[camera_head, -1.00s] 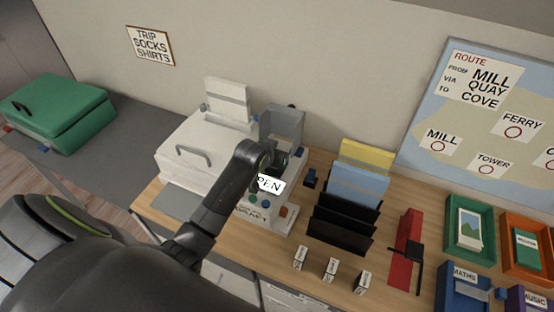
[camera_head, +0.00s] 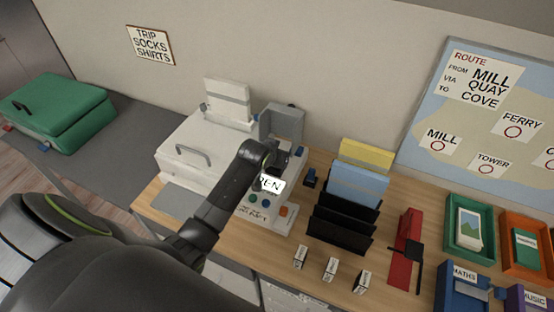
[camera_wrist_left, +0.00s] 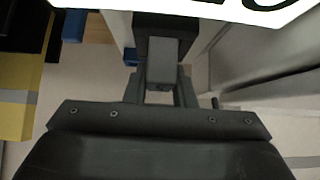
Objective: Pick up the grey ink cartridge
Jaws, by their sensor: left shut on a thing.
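My left gripper (camera_head: 280,163) is at the printer's raised front part, mostly hidden behind my own wrist in the head view. In the left wrist view the gripper (camera_wrist_left: 162,88) is shut on a small grey block, the grey ink cartridge (camera_wrist_left: 162,64), which sits between the fingers. A darker part shows just beyond it. The white printer (camera_head: 205,150) has a grey upright lid or bracket (camera_head: 284,122) behind the gripper. Whether the cartridge is clear of its slot cannot be told. My right gripper is not in view.
A white label (camera_head: 269,184) is close to my wrist. Coloured buttons line the printer's front panel (camera_head: 262,215). To the right stand a black file rack (camera_head: 343,228), small labelled blocks (camera_head: 330,270), a red holder (camera_head: 405,238) and coloured trays (camera_head: 470,225). A green case (camera_head: 60,112) lies far left.

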